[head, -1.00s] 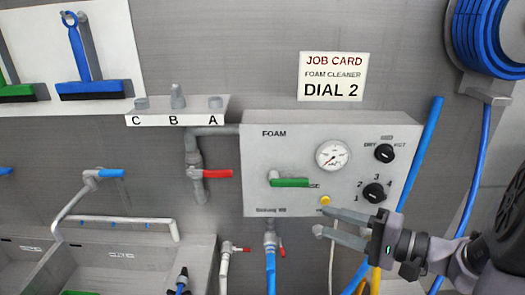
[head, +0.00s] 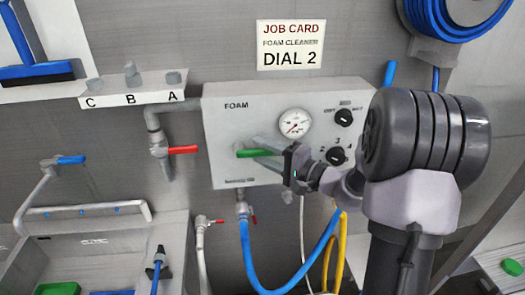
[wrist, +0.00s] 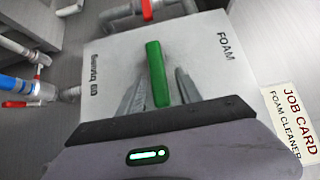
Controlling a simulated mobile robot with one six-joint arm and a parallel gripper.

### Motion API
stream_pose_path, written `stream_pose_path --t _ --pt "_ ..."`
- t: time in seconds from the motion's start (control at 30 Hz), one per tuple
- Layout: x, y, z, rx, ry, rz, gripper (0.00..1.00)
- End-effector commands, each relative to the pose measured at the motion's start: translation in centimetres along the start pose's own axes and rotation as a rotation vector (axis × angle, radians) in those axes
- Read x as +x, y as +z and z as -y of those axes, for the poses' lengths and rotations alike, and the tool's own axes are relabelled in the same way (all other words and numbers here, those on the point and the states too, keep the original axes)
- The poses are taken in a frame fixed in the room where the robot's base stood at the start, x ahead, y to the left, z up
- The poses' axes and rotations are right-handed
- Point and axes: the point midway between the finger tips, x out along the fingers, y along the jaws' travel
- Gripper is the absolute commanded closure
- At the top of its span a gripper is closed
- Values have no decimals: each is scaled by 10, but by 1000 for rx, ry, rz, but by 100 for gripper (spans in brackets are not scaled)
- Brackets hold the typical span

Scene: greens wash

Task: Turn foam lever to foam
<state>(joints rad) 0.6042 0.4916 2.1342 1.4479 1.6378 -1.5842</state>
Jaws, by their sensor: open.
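The grey foam box (head: 222,116) is on the wall. Its green foam lever (head: 254,153) lies roughly horizontal on the front face in the head view. My gripper (head: 262,149) is at the lever from the right, with its fingers open. In the wrist view, the green lever (wrist: 157,75) runs between the two open fingers of my gripper (wrist: 161,74), with a gap showing on both sides. Whether a finger touches it I cannot tell. The lever's position label is not readable, being hidden by my gripper.
A round gauge (head: 295,123), an upper black dial (head: 344,117) and a lower black dial (head: 336,156) sit right of the lever. A red-handled valve (head: 183,150) is left of the box. Blue hose (head: 247,250) hangs below. A job card (head: 290,45) reads DIAL 2.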

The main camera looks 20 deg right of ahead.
Motion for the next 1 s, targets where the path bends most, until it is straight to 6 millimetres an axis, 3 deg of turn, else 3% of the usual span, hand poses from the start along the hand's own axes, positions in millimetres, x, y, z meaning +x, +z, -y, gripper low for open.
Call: stream_pose_path --t 0.27,0.5,1.0 --pt "2 0 0 0 0 0 58" --pt "2 0 0 0 0 0 100" --pt "2 0 0 0 1 0 100"
